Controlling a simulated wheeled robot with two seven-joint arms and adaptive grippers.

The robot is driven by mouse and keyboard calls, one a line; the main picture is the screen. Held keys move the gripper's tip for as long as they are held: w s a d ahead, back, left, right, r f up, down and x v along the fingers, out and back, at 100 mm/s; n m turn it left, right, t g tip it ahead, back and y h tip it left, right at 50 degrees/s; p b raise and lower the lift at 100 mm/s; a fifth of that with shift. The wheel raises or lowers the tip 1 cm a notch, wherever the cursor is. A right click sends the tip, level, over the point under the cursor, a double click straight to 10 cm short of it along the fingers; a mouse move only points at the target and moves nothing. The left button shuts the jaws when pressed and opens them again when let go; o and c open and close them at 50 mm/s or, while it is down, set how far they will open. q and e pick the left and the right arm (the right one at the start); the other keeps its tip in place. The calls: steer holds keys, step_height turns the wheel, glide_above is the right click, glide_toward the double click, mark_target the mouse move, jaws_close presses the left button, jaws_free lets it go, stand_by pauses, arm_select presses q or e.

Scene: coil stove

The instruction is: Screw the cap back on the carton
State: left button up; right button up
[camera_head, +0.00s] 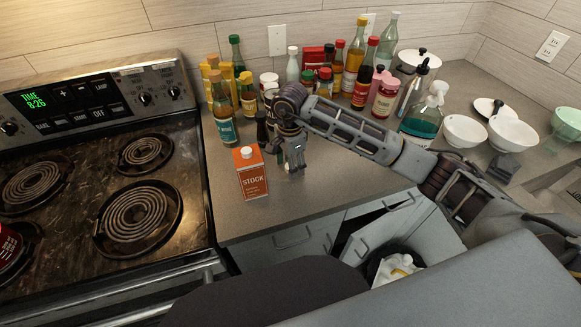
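An orange and white carton marked STOCK (252,182) stands upright on the grey counter near its front edge, just right of the stove. A small white round piece (246,152) shows on its top; I cannot tell whether it is the bare spout or the cap. My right gripper (291,164) points down just right of the carton, apart from it. Something pale shows by its fingertips, too small to name, and I cannot tell whether the fingers are open or shut. No separate cap can be made out. My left gripper is out of view.
Several bottles and jars (354,69) crowd the counter behind the gripper. A teal spray bottle (424,116) and white bowls (512,134) stand to the right. The coil stove (97,201) is on the left. Counter in front of the carton is clear.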

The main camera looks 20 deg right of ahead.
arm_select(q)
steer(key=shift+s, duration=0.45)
arm_select(e)
steer(key=c, duration=0.7)
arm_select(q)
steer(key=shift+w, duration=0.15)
arm_select(e)
steer(key=shift+r, duration=0.2)
steer(key=shift+r, duration=0.45)
step_height(320, 180, up, 7)
steer(key=shift+r+b, duration=0.1)
steer(key=shift+b, duration=0.4)
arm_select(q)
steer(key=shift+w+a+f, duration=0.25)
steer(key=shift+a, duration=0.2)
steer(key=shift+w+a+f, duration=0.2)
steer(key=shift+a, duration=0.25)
arm_select(e)
steer(key=shift+r, duration=0.75)
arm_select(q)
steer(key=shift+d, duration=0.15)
